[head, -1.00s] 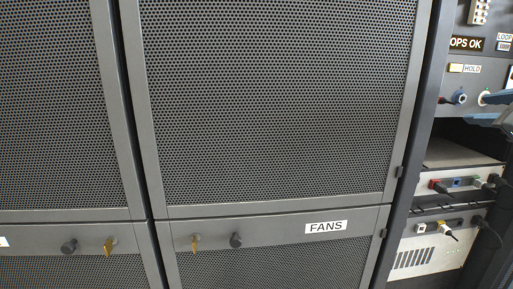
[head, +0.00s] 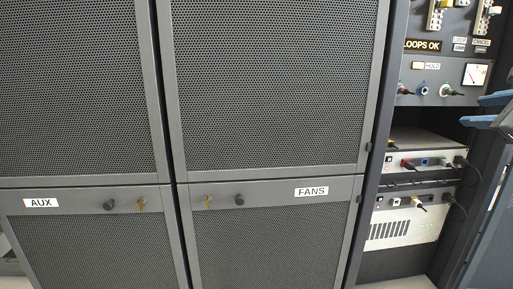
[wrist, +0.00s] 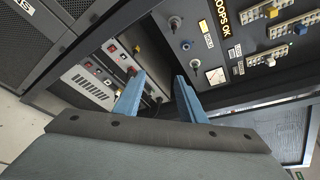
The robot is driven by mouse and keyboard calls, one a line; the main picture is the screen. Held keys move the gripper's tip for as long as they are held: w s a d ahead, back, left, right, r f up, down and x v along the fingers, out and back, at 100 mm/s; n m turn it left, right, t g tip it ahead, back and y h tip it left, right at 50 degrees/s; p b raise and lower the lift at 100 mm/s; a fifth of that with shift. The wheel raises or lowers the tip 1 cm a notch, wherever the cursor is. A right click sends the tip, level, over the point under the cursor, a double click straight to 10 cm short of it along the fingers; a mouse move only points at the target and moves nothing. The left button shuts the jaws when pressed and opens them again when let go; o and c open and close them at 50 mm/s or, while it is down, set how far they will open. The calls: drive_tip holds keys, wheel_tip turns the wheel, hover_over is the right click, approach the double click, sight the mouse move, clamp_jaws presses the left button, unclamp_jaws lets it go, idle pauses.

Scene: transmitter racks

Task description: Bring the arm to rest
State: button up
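My gripper (wrist: 160,76) shows in the wrist view with two blue fingers spread apart and nothing between them. In the head view, my gripper (head: 470,111) comes in from the right edge, to the right of the control panel (head: 445,92). From these views it looks apart from the panel, with a gap between the fingertips and the nearest knob. Most of my arm is out of the head view.
Tall mesh-doored cabinets labelled AUX (head: 41,203) and FANS (head: 311,191) stand at left and centre. The open rack at right holds white units (head: 405,230) with plugged cables (head: 470,170) below the control panel. A meter (head: 475,74) sits on the panel.

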drive_tip(key=a+f+n+g+y, duration=0.2)
drive_tip(key=a+f+n+y, duration=0.15)
drive_tip(key=a, duration=0.55)
drive_tip(key=a+f+n+g+y, duration=0.2)
drive_tip(key=a+f+n, duration=0.3)
drive_tip(key=a, duration=0.5)
drive_tip(key=a+f+n+g+y, duration=0.25)
drive_tip(key=a+f+n, duration=0.25)
drive_tip(key=a, duration=0.4)
drive_tip(key=s+a+f+n+g+h, duration=0.2)
drive_tip(key=s+a+f+n+g, duration=0.2)
drive_tip(key=s+a+f+n, duration=0.35)
drive_tip(key=s+a+f+n+g+h, duration=0.2)
drive_tip(key=s+a+f+n+g, duration=0.25)
drive_tip(key=s+n, duration=0.5)
drive_tip(key=d+r+m+p, duration=0.2)
drive_tip(key=d+r+p, duration=0.7)
drive_tip(key=p, duration=1)
drive_tip(key=shift+d+r+m+h+p, duration=0.25)
drive_tip(key=shift+r+m+h+p, duration=0.15)
drive_tip(key=shift+r, duration=0.55)
